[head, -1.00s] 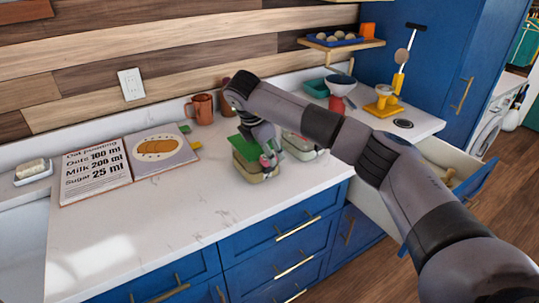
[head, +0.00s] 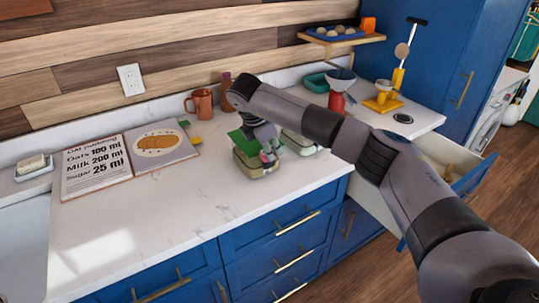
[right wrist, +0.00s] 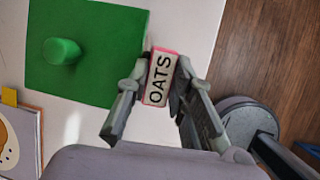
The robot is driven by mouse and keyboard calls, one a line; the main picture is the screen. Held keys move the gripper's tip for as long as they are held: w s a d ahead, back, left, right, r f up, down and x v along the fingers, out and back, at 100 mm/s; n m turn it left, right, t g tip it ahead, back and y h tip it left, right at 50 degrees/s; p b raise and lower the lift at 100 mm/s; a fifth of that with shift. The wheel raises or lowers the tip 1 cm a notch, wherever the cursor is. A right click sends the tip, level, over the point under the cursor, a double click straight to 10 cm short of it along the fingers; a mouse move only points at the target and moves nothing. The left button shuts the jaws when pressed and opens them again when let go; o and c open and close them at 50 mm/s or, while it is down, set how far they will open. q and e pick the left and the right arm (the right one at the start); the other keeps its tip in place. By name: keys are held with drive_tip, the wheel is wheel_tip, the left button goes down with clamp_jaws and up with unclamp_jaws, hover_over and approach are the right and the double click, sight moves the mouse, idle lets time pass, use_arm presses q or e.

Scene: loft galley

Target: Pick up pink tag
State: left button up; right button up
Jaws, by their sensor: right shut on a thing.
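The pink tag (right wrist: 160,79) is a small white label with a pink edge, printed OATS. In the right wrist view it sits between the two fingers of my right gripper (right wrist: 156,82), which is shut on it. In the head view my right gripper (head: 267,157) is at the front of a clear container (head: 250,169) with a green lid (head: 240,141). The lid also shows in the right wrist view (right wrist: 100,50), with a round green knob, right beside the tag. I cannot tell whether the tag still touches the container. My left gripper is not in view.
A second container (head: 298,146) stands just right, partly behind my arm. An open recipe book (head: 97,168) lies left, and a brown mug (head: 200,104) stands behind. An open drawer (head: 466,178) juts out at right. The counter's front left is clear.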

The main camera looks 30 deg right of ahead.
clamp_jaws()
drive_tip(key=shift+r, duration=0.1)
drive_tip(key=shift+r, duration=0.55)
wheel_tip(320, 180, up, 19)
drive_tip(key=b, duration=0.3)
drive_tip(key=shift+f, duration=0.15)
